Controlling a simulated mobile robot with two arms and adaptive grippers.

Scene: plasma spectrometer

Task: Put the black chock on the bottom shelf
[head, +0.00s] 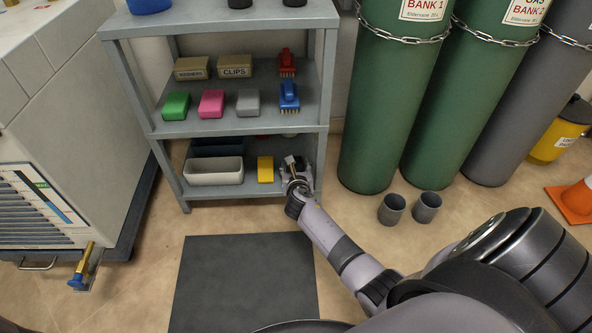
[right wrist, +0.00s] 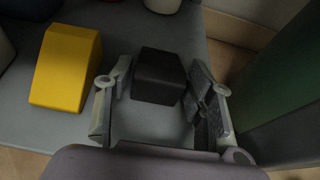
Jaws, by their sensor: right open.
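The black chock (right wrist: 158,77) rests on the grey bottom shelf (right wrist: 140,22) in the right wrist view. My right gripper (right wrist: 160,88) is open, with one finger on each side of the chock's near part. A gap shows on both sides, wider on the right. In the head view my right gripper (head: 295,168) reaches into the right end of the bottom shelf (head: 238,190). The chock cannot be made out there, behind the gripper. My left gripper is not in view.
A yellow chock (head: 265,169) and a white bin (head: 214,171) stand to the left on the bottom shelf. The middle shelf above holds coloured blocks, brushes and labelled boxes. Green gas cylinders (head: 390,110) stand right of the rack. Two grey cups (head: 392,208) are on the floor.

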